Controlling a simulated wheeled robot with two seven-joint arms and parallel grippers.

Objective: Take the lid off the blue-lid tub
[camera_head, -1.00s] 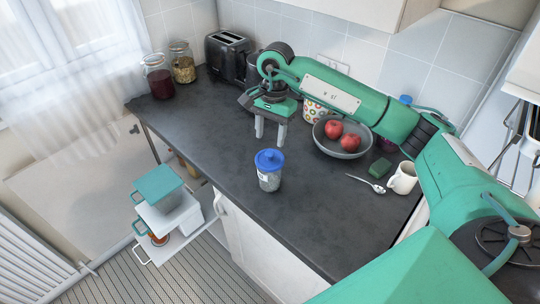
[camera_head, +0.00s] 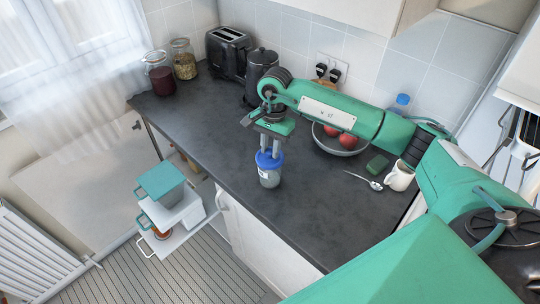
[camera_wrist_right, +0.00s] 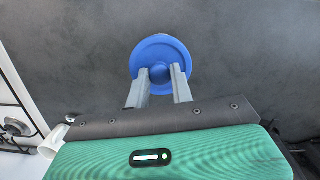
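The tub (camera_head: 269,178) is clear with a pale label and stands upright on the dark counter near its front edge. Its blue lid (camera_head: 268,159) is on it, and the round lid with a raised centre knob also shows in the right wrist view (camera_wrist_right: 160,53). My right gripper (camera_head: 270,153) is above the lid, fingers pointing down. In the right wrist view its two fingers (camera_wrist_right: 160,76) are apart, one on each side of the knob. Whether they touch the knob I cannot tell. My left gripper is not in view.
A grey bowl with red apples (camera_head: 342,146), a green sponge (camera_head: 377,165), a spoon (camera_head: 366,180) and a white mug (camera_head: 399,177) are to the right. A kettle (camera_head: 259,75), toaster (camera_head: 227,52) and jars (camera_head: 160,76) stand at the back. The counter left of the tub is clear.

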